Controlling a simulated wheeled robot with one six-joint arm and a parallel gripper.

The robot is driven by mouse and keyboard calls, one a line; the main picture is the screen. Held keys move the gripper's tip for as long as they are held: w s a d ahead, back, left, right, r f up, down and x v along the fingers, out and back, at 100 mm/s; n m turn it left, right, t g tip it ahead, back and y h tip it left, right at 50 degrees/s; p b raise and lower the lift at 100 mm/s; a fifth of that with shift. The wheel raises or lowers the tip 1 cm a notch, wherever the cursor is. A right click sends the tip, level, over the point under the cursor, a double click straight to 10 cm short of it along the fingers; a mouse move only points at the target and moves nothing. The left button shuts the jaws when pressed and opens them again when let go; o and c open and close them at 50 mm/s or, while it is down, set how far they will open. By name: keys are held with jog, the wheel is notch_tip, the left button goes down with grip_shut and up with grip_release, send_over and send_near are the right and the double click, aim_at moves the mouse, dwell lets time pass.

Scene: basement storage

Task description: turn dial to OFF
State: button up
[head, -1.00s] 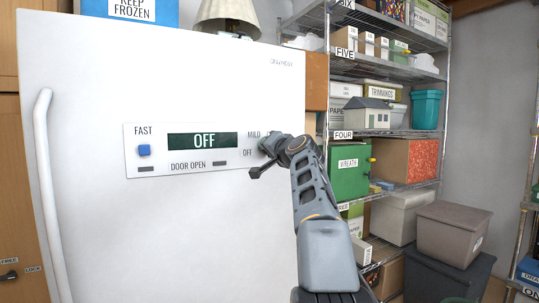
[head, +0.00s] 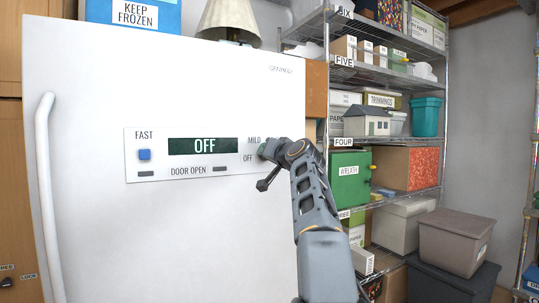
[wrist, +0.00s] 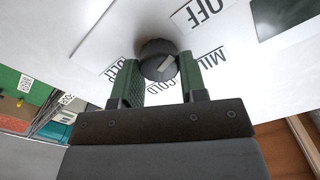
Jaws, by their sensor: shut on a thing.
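The dial (wrist: 158,60) is a round dark knob with a light pointer mark, seen in the wrist view. The MILD label (wrist: 208,63) is right of the dial; COLD and DEEP are below and left, partly covered. My gripper (wrist: 160,70) is shut on the dial, one green finger on each side. In the head view my gripper hides the dial.
A blue FAST button (head: 144,155) is at the panel's left and a long door handle (head: 48,195) at the freezer's left edge. Right of the freezer stands a metal shelf (head: 400,72) with boxes. Lidded bins (head: 458,240) stand at lower right.

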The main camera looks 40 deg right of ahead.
jog(key=o, duration=0.9)
jog(key=s+b, duration=0.1)
jog(key=s, duration=0.3)
jog(key=s+a+b, duration=0.1)
jog(key=s, duration=0.4)
jog(key=s+b, duration=0.1)
jog(key=s, duration=0.3)
jog(key=shift+s+a+b, duration=0.3)
jog(key=shift+a, duration=0.1)
